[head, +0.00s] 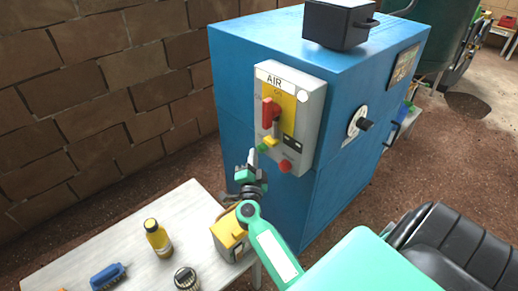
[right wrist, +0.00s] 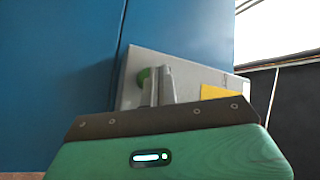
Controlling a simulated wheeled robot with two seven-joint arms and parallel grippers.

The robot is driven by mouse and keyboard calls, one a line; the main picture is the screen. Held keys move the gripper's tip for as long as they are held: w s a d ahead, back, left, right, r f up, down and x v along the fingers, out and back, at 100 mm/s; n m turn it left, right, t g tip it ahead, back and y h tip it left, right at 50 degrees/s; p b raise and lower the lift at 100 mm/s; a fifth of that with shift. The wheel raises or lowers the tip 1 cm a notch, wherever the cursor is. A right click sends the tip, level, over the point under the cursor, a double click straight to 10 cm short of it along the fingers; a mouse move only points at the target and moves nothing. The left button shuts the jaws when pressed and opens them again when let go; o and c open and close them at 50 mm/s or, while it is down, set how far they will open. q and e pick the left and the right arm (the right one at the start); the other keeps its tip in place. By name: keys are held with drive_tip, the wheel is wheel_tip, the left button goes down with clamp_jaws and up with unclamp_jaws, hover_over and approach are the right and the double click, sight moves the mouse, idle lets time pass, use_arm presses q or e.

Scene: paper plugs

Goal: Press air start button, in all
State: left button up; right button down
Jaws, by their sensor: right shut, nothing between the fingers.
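The grey AIR control panel (head: 312,105) is on the front of the blue cabinet (head: 335,185). It bears a red switch handle (head: 270,113) on a yellow plate, a small green button (head: 262,147) low on its left, and a red button (head: 285,165) low on its right. My right gripper (head: 252,156) is shut and empty, just below the green button. In the right wrist view, the shut fingers (right wrist: 160,84) stand in front of the panel and partly cover the green button (right wrist: 143,76); I cannot tell whether they touch it. My left gripper is not in view.
A pale table (head: 110,240) at lower left bears a yellow bottle (head: 158,240), a blue brush (head: 107,277), a round dark-topped item (head: 186,278) and a yellow box (head: 228,234) near my right arm. A black box (head: 338,25) sits on the cabinet. A brick wall (head: 110,90) stands behind.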

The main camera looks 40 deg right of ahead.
drive_tip(key=shift+d, duration=0.6)
idle(0.7)
drive_tip(key=shift+a+p, duration=0.15)
drive_tip(key=shift+p, duration=0.15)
drive_tip(key=shift+a, duration=0.8)
drive_tip(key=shift+a, duration=0.1)
drive_tip(key=shift+s+a+p, duration=0.15)
drive_tip(key=shift+a+p, duration=0.15)
drive_tip(key=shift+a, duration=0.9)
drive_tip(key=shift+s+a+p, duration=0.1)
drive_tip(key=shift+a+p, duration=0.2)
drive_tip(key=shift+a, duration=0.9)
